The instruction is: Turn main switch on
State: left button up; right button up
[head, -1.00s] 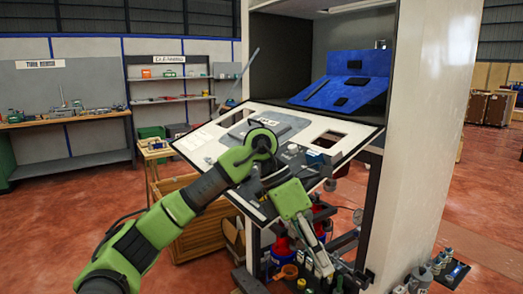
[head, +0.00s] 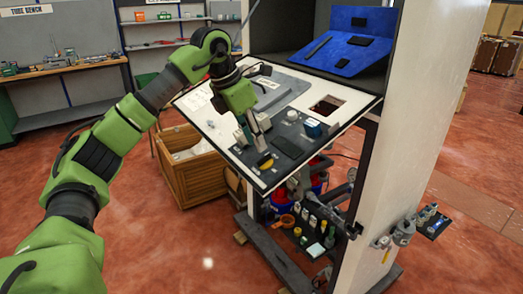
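The sloped control panel (head: 222,142) fills the middle of the head view, with a white border and dark grey plates. A small yellow piece (head: 265,163) sits near its front corner, perhaps a switch; I cannot tell which control is the main switch. My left gripper (head: 253,143) points down over the left front part of the panel, just behind the yellow piece. Its fingers hide part of the panel. I cannot tell whether they touch it or how far apart they are. My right gripper is not in view.
The panel also holds a white round knob (head: 292,115), a blue block (head: 313,128) and a dark pad (head: 287,146). A blue sloped board (head: 345,50) stands behind. A white cabinet wall (head: 400,130) bounds the right. A wooden crate (head: 190,170) stands lower left.

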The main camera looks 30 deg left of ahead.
aim_at(263, 157)
pick_arm(q)
jog(key=p+x, duration=0.1)
jog(key=x, duration=0.4)
jog(key=shift+w+f, duration=0.15)
jog(key=shift+f, duration=0.15)
grip_shut()
